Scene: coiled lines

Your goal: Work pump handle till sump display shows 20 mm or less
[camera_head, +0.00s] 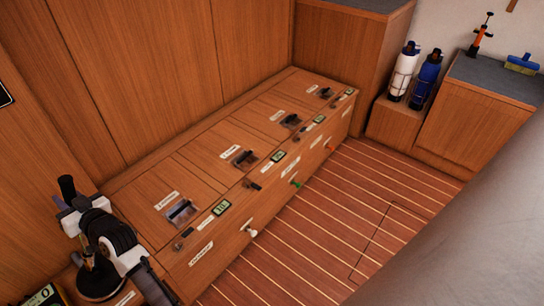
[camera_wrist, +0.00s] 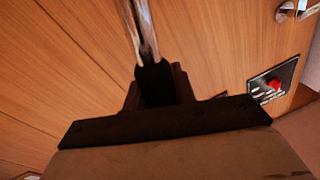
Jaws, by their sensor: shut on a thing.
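In the wrist view my gripper (camera_wrist: 158,88) is shut on the black grip (camera_wrist: 153,78) of the pump handle. The handle's shiny metal rod (camera_wrist: 142,30) runs away from the grip to the top edge. In the head view a black and white assembly stands at the lower left, with a dark upright grip (camera_head: 67,187) at its top. I cannot tell there where the pump ends and my gripper begins. Several small green displays (camera_head: 221,208) sit along the bench's front edge. Their digits are too small to read, and I cannot tell which is the sump display.
The wooden bench (camera_head: 215,160) has labelled hatches with recessed latches and coloured knobs below. Blue (camera_head: 427,75) and white (camera_head: 403,72) cylinders stand at the upper right. The striped floor (camera_head: 330,215) is open. The wrist view shows a panel with a red knob (camera_wrist: 274,84).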

